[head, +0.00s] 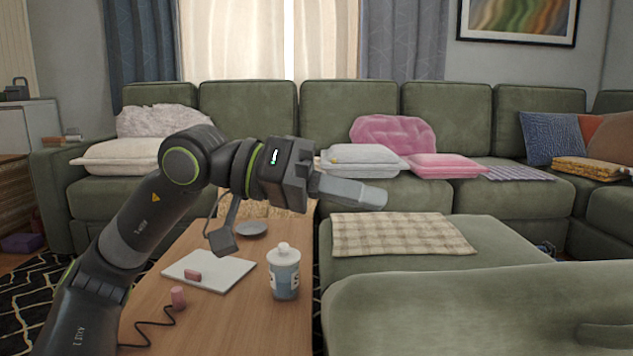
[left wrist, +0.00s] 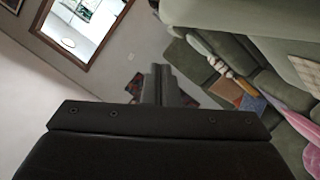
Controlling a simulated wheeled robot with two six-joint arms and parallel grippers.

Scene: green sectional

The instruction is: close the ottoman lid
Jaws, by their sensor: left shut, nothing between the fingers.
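A large green upholstered panel (head: 480,300) fills the lower right of the head view. It looks like the ottoman lid, but its hinge and the box under it are hidden, so I cannot tell its angle. A green surface also shows at the upper right of the left wrist view (left wrist: 290,25). My left gripper (head: 378,196) is shut and empty, pointing right, in the air in front of the sofa. It appears apart from the panel. In the left wrist view its closed fingers (left wrist: 160,86) stand at the centre. My right gripper is not in view.
A wooden table (head: 215,325) under my left arm holds a white bottle (head: 284,272), a white board (head: 205,272) and a grey dish (head: 251,229). Behind the panel is a green seat with a checked blanket (head: 400,234). The sofa (head: 250,110) with pillows closes off the back.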

